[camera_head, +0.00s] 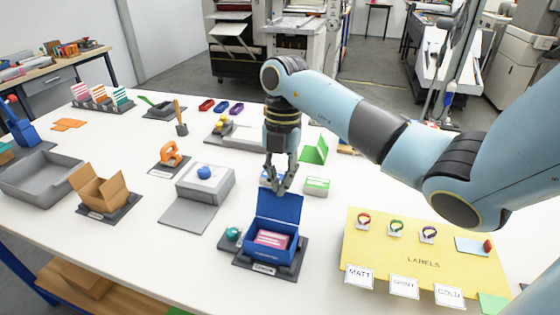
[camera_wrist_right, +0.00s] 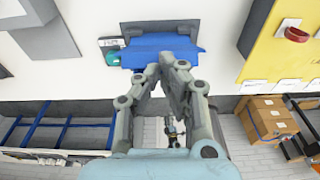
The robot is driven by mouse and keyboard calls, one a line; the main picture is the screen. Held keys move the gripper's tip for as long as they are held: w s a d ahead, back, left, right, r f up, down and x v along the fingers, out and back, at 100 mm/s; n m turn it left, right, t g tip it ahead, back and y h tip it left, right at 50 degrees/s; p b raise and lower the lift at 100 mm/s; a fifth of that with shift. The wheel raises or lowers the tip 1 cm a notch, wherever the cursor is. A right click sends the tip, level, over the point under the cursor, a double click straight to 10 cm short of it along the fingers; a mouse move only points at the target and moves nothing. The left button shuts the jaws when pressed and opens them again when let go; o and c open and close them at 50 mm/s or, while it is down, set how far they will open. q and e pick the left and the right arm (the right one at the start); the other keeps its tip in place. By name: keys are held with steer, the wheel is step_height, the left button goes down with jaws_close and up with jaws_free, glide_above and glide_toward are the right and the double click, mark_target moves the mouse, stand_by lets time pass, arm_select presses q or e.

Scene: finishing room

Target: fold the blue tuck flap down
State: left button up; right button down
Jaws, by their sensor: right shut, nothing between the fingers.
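The blue box (camera_head: 270,250) sits on a dark base plate near the table's front edge. Its tuck flap (camera_head: 279,207) stands up at the back of the box, and the box is open. A pink-and-white striped item (camera_head: 271,239) lies inside. My right gripper (camera_head: 280,190) is shut and empty, pointing down at the flap's top edge; I cannot tell whether it touches. In the right wrist view, the shut fingertips (camera_wrist_right: 169,62) overlap the blue of the box and flap (camera_wrist_right: 152,46). My left gripper is not in view.
A teal knob-like object (camera_head: 232,234) stands left of the box. A yellow labels board (camera_head: 425,262) lies to the right. A grey box with an open lid (camera_head: 205,185) stands to the left, and a green-and-white box (camera_head: 317,187) stands behind. White table shows between them.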

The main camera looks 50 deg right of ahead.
steer(key=shift+a+f+b, duration=0.1)
steer(key=shift+f+b, duration=0.2)
steer(key=shift+f, duration=0.15)
stand_by(0.6)
stand_by(0.4)
steer(key=shift+d+r+p, duration=0.25)
steer(key=shift+r+p, duration=0.55)
steer(key=shift+r, duration=0.2)
steer(key=shift+f, duration=0.1)
